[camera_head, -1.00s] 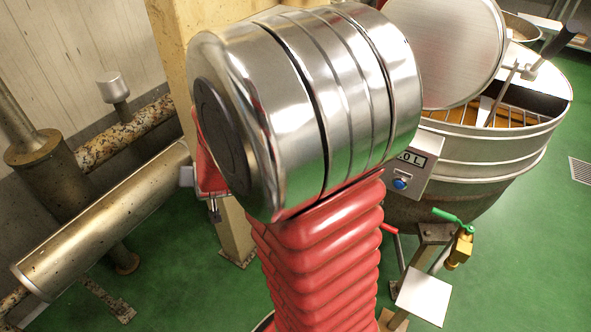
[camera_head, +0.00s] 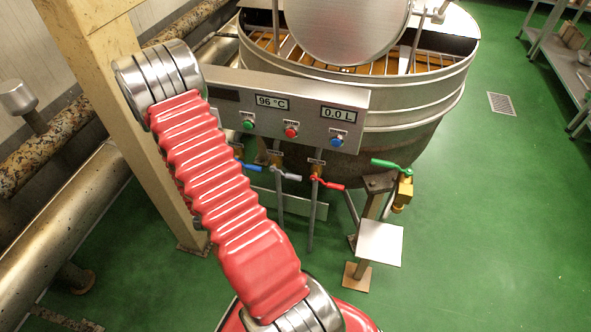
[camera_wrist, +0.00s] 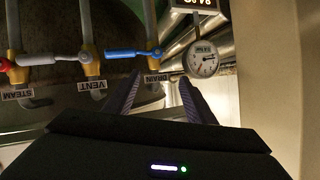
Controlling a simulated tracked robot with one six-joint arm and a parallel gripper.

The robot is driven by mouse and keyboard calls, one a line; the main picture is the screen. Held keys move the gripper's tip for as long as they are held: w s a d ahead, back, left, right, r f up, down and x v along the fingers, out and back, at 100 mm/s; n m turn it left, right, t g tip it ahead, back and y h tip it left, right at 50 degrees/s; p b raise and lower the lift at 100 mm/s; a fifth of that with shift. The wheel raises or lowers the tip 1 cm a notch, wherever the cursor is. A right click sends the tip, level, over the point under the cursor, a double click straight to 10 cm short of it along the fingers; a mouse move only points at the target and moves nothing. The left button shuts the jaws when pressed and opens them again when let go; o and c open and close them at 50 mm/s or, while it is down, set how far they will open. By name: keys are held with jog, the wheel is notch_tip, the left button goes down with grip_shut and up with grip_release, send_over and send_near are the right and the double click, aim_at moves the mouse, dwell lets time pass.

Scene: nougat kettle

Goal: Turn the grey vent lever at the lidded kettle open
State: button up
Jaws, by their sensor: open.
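The grey vent lever (camera_head: 287,173) sits on a thin pipe below the control panel, between a blue and a red lever, on the front of the kettle (camera_head: 405,110) with its round lid (camera_head: 345,30). In the wrist view the picture is upside down; the grey lever (camera_wrist: 40,60) lies level, left of its pipe, by the VENT label. My gripper (camera_wrist: 160,78) is open and empty. Its fingers point toward the drain pipe, right of the grey lever and apart from it. In the head view my gripper is hidden behind my arm.
The blue drain lever (camera_wrist: 130,53) is close to my fingers, with a dial gauge (camera_wrist: 202,60) to the right. The red lever (camera_head: 328,184) and green lever (camera_head: 390,164) are right of the grey one. A beige post (camera_head: 120,120) stands left. Green floor is free at right.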

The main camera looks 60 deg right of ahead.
jog(key=s+d+f+g+h, duration=0.1)
jog(key=s+f+h, duration=0.2)
jog(key=s, duration=0.6)
jog(key=s+d+f+g+h, duration=0.1)
jog(key=s+f+g+h, duration=0.1)
jog(key=s, duration=0.8)
notch_tip(320, 180, down, 2)
jog(key=shift+s+d+f+m+h, duration=0.2)
jog(key=shift+s+m+h, duration=0.1)
jog(key=shift+h, duration=0.2)
jog(key=shift+d, duration=0.15)
jog(key=w+d, duration=0.2)
jog(key=d, duration=1.1)
jog(key=shift+d, duration=0.2)
jog(key=shift+w, duration=0.1)
jog(key=shift+c, duration=0.3)
